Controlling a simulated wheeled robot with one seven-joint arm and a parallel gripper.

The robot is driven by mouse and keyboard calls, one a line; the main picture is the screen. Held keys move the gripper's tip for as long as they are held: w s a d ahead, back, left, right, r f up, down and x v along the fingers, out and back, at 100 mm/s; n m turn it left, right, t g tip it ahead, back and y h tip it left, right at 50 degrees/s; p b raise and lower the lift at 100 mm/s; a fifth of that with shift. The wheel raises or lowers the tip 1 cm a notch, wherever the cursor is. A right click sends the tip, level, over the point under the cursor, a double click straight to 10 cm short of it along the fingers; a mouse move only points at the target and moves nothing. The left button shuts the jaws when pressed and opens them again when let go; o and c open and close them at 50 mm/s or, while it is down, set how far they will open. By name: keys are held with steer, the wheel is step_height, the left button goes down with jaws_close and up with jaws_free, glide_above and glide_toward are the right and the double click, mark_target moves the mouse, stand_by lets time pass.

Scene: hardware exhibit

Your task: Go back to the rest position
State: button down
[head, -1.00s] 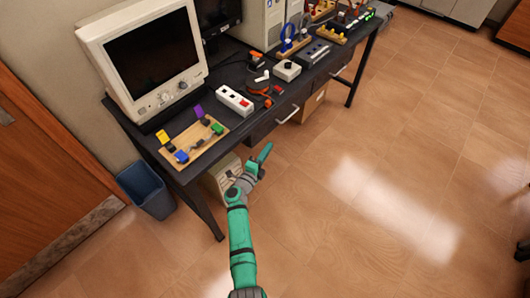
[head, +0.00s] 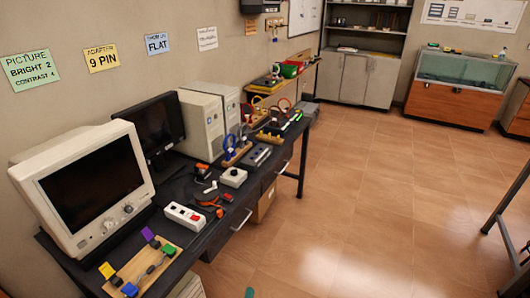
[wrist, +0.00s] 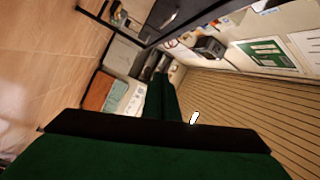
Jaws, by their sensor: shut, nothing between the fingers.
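My gripper (wrist: 163,98) shows in the wrist view as dark green fingers, shut with nothing between them. The wrist picture is tilted, with floor at left and wall slats at right. In the head view only a small green tip of my arm (head: 250,292) shows at the bottom edge, below the dark desk (head: 190,258). The rest of the arm is out of that view. My gripper is apart from the desk and touches nothing that I can see.
The desk holds a beige monitor (head: 88,190), a wooden board with coloured blocks (head: 143,268), a power strip (head: 185,216) and computer towers (head: 203,125). Open tiled floor (head: 360,210) lies to the right. A table frame (head: 508,215) stands at the right edge.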

steer(key=s+d+r+n+y, duration=0.1)
steer(key=s+d+r+n, duration=0.15)
steer(key=s, duration=0.45)
steer(key=s+d+r+n+y, duration=0.1)
steer(key=s+d+n, duration=0.15)
steer(key=s, duration=0.45)
steer(key=s+d+r+n+y, duration=0.1)
steer(key=s+n, duration=0.3)
steer(key=s, duration=0.4)
steer(key=s+r+n+g, duration=0.3)
steer(key=s+r+n, duration=0.2)
steer(key=s+r, duration=0.7)
steer(key=s, duration=0.3)
steer(key=shift+a+n+g, duration=0.2)
steer(key=shift+n+g, duration=0.1)
steer(key=shift+n, duration=0.1)
steer(key=shift+s, duration=0.2)
